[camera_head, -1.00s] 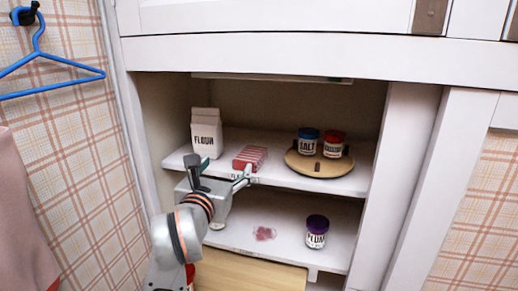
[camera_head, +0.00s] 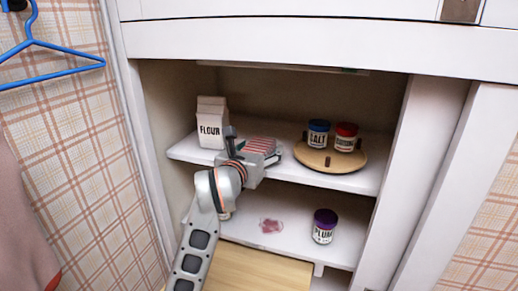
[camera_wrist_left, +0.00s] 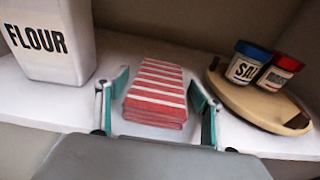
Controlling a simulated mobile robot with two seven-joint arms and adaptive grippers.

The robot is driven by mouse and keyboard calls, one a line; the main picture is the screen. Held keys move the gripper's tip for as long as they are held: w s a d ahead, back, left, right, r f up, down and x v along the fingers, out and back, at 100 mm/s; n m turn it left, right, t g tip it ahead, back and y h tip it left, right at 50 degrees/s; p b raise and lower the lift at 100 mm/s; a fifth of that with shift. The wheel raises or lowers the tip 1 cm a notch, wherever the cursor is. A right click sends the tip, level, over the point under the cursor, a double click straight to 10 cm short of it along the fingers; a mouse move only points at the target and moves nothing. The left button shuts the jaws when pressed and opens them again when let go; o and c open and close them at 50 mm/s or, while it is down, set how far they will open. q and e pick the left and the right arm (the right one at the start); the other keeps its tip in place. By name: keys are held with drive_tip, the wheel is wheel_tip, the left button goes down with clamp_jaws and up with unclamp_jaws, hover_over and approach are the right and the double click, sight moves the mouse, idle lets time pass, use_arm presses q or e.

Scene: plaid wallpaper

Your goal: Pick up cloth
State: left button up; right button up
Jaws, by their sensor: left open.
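The cloth (camera_head: 262,144) is a folded red-and-white striped stack on the upper shelf, between the flour carton and the round wooden board. In the left wrist view the cloth (camera_wrist_left: 157,93) lies between the two fingers of my left gripper (camera_wrist_left: 158,103). The gripper is open, with one finger on each side of the cloth; I cannot tell whether they touch it. In the head view my left gripper (camera_head: 266,158) reaches in at the shelf's front and partly hides the cloth. My right gripper is not in view.
A flour carton (camera_head: 211,123) stands left of the cloth. On the right a round wooden board (camera_head: 330,160) holds a salt jar (camera_head: 318,134) and a red-lidded jar (camera_head: 345,137). The lower shelf has a reddish stain (camera_head: 271,225) and a plum jar (camera_head: 324,226).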

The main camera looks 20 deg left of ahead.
use_arm(q)
drive_tip(key=c, duration=1.2)
